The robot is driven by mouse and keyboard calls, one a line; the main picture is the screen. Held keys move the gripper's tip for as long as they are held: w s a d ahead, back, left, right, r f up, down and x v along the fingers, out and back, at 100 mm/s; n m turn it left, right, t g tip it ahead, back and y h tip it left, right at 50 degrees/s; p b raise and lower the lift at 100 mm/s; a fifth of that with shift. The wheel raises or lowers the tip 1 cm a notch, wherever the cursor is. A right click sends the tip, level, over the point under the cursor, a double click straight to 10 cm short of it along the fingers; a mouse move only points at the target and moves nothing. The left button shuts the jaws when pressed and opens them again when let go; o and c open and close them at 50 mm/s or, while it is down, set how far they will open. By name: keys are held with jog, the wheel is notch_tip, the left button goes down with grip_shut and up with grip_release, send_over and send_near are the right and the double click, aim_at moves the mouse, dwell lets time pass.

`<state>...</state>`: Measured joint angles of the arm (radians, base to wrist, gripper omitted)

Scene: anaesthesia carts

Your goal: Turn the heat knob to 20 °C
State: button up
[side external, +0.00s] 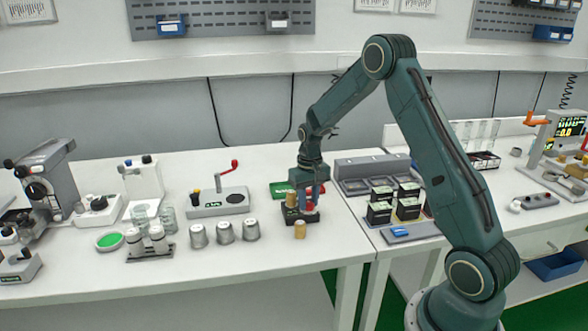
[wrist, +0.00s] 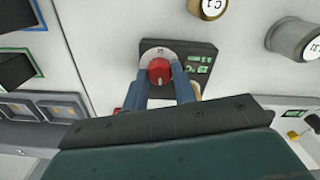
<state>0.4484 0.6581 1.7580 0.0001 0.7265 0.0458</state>
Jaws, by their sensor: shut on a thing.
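A small black box (side external: 288,218) stands on the white bench below my gripper (side external: 308,192), which points straight down. The box carries a red heat knob (wrist: 160,71) on a pale round dial plate (wrist: 151,50). In the wrist view the blue fingers of my gripper (wrist: 160,80) lie on either side of the knob, shut on it. The knob shows a small pale mark near its front edge. Green markings (wrist: 198,65) sit on the box face to the right of the knob. They are too small to read, so the set temperature cannot be told.
A tan-topped cylinder (side external: 300,229) stands just in front of the box. Several metal cups (side external: 224,232) stand to its left. A grey device with a red-handled crank (side external: 219,200) is further left. A grey tray (side external: 372,172) and dark boxes (side external: 379,212) are to the right.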

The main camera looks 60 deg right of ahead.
aim_at(309, 202)
jog(key=shift+r+m, duration=0.1)
jog(key=shift+m, duration=0.7)
jog(key=o, duration=1)
notch_tip(309, 202, up, 14)
dwell(0.4)
